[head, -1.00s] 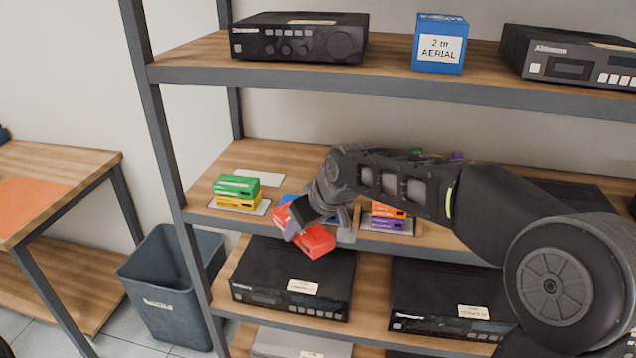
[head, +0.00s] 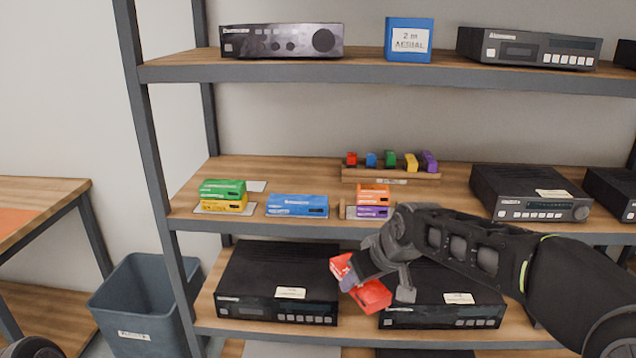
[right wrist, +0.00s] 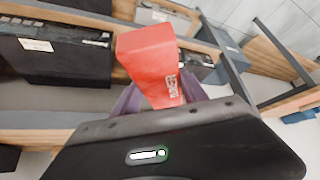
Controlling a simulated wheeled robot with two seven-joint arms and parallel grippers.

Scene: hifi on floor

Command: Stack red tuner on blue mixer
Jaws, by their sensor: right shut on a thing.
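The red tuner (head: 369,293) is a small red box held tilted in my right gripper (head: 358,281), in front of the lower shelf and below the middle shelf's edge. It also fills the centre of the right wrist view (right wrist: 150,62), between the fingers of the gripper (right wrist: 148,100). The blue mixer (head: 297,206) is a flat blue box lying on the middle shelf, between two small stacks, with nothing on top of it. The red tuner is apart from it, lower and to the right. My left gripper is not in view.
On the middle shelf, a green box (head: 222,189) sits on a yellow one (head: 224,205) left of the mixer, and an orange box (head: 374,193) on a purple one (head: 372,212) to its right. Black hifi units (head: 278,285) fill the lower shelf. A bin (head: 140,305) stands left.

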